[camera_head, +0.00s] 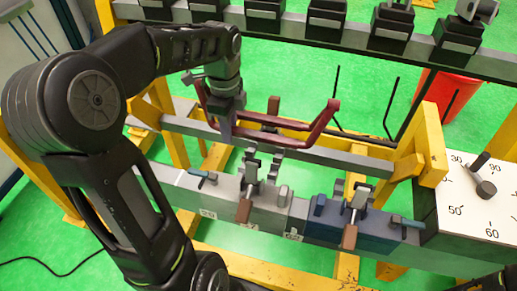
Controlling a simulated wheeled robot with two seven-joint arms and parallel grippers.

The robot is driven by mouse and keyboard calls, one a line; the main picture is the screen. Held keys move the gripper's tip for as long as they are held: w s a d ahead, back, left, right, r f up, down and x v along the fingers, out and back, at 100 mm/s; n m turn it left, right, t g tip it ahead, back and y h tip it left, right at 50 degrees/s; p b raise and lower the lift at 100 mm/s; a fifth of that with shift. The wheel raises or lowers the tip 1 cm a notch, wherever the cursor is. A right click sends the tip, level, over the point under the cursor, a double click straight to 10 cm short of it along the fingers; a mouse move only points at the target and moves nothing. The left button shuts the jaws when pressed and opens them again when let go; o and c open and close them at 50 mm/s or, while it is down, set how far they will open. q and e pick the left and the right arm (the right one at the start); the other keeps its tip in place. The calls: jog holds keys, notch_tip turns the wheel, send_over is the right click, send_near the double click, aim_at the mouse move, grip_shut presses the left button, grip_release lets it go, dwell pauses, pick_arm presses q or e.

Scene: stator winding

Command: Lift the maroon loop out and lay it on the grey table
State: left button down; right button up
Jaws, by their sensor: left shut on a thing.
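The maroon loop (321,120) is a long bent frame with upturned ends, in the upper middle of the head view. My left gripper (226,122) points down and is shut on the loop near its left end. The loop appears above the yellow frame and behind the grey block with clamps; I cannot tell whether it touches anything below. The gripper's fingers partly cover the loop. I cannot make out a plain grey table in this view. My right gripper is not in view.
A grey block (270,217) and a blue block (335,232) carry upright clamps in front. A yellow frame (432,143) surrounds them. A white dial board (480,205) stands at right, a red bin (447,92) behind. Thin black rods rise right of the loop.

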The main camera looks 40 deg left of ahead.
pick_arm(q)
jog(key=shift+r+p, duration=1.65)
jog(key=shift+r, duration=0.55)
jog(key=shift+r+p, duration=0.5)
jog(key=shift+r, duration=0.65)
